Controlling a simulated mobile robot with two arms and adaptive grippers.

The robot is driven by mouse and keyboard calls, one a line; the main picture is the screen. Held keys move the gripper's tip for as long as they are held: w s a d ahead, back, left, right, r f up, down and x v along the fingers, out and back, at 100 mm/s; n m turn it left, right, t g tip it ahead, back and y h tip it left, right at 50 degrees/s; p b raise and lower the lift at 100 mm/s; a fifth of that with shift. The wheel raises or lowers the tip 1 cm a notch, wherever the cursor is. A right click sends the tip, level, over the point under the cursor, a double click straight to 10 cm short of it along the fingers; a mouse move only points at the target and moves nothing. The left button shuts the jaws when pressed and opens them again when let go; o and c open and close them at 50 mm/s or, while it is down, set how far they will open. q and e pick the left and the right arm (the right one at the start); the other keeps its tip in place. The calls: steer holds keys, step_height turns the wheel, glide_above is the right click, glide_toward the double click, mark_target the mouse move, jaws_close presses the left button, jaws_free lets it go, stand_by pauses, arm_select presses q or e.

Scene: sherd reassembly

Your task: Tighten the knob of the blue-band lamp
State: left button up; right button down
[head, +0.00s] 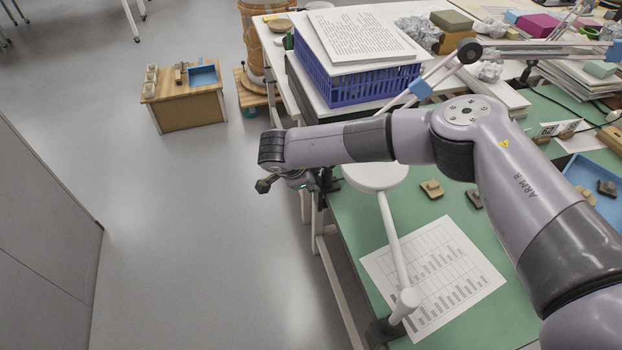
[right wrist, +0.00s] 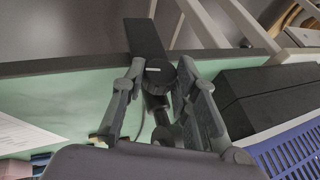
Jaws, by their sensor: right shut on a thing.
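The blue-band lamp shows a pale arm with a blue band (head: 420,88) and a dark round elbow joint (head: 469,51) at the upper right of the head view. My forearm hides its lower part. My right gripper (head: 293,181) is beyond the left edge of the green table. In the right wrist view its fingers (right wrist: 160,84) are shut on a dark round knob (right wrist: 158,71) with a pale line across it. A dark clamp (right wrist: 145,38) at the table edge is beside the knob. The lamp's link to this clamp is hidden. My left gripper is not in view.
A white lamp (head: 394,240) stands on the green table (head: 350,215) near a chart sheet (head: 435,275). A blue crate (head: 350,86) with papers is behind my forearm. Small sherds lie to the right. Open floor is on the left.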

steer(key=c, duration=1.3)
jaws_free()
steer(key=shift+r, duration=0.1)
steer(key=v, duration=1.1)
steer(key=shift+s+a+r, duration=0.1)
steer(key=shift+s+r, duration=0.05)
steer(key=shift+r, duration=0.2)
